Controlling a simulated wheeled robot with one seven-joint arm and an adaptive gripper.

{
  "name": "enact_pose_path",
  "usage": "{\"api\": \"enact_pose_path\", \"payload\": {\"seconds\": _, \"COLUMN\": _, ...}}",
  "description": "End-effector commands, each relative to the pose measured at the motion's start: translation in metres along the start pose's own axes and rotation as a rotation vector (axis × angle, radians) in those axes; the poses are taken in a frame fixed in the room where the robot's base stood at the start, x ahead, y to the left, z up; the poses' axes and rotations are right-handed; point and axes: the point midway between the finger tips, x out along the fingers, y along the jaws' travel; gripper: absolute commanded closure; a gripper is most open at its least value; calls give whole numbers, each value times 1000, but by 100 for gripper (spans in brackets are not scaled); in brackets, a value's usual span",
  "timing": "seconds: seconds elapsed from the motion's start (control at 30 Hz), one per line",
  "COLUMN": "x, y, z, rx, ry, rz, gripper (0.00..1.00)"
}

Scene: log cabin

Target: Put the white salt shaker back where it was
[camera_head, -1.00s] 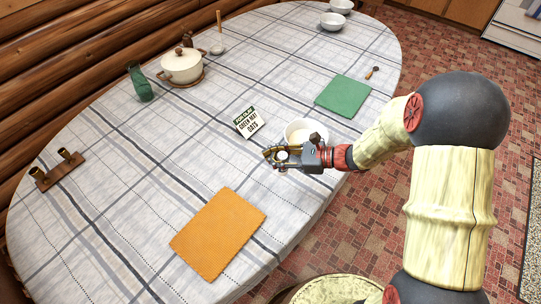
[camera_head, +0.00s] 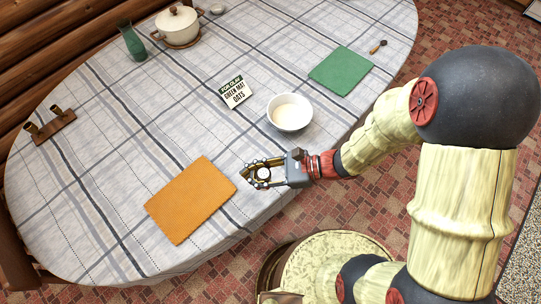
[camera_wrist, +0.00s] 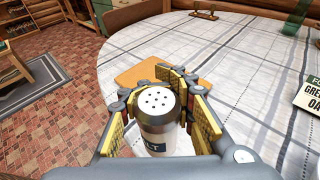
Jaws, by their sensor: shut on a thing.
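My gripper (camera_head: 250,174) is shut on the white salt shaker (camera_wrist: 158,122), which stands between the yellow-padded fingers in the wrist view. The gripper is above the table's near edge, just right of the orange mat (camera_head: 190,200) and in front of the white bowl (camera_head: 290,112), which has pale contents.
A card (camera_head: 235,93) reading "green mat oats" stands behind the bowl. A green mat (camera_head: 341,70) and a spoon (camera_head: 378,47) lie at right. A wooden holder with two cups (camera_head: 50,126), a green vase (camera_head: 132,42) and a lidded pot (camera_head: 178,27) stand farther left. The middle tablecloth (camera_head: 150,115) is clear.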

Motion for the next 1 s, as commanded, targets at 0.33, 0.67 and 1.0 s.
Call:
{"api": "enact_pose_path", "payload": {"seconds": 0.33, "x": 20, "y": -40, "z": -21, "rx": -9, "ry": 0, "rz": 23, "gripper": 100}}
{"api": "enact_pose_path", "payload": {"seconds": 0.67, "x": 48, "y": -102, "z": -58, "rx": -6, "ry": -1, "rz": 22, "gripper": 100}}
{"api": "enact_pose_path", "payload": {"seconds": 1.0, "x": 60, "y": -125, "z": -78, "rx": -8, "ry": -1, "rz": 21, "gripper": 100}}
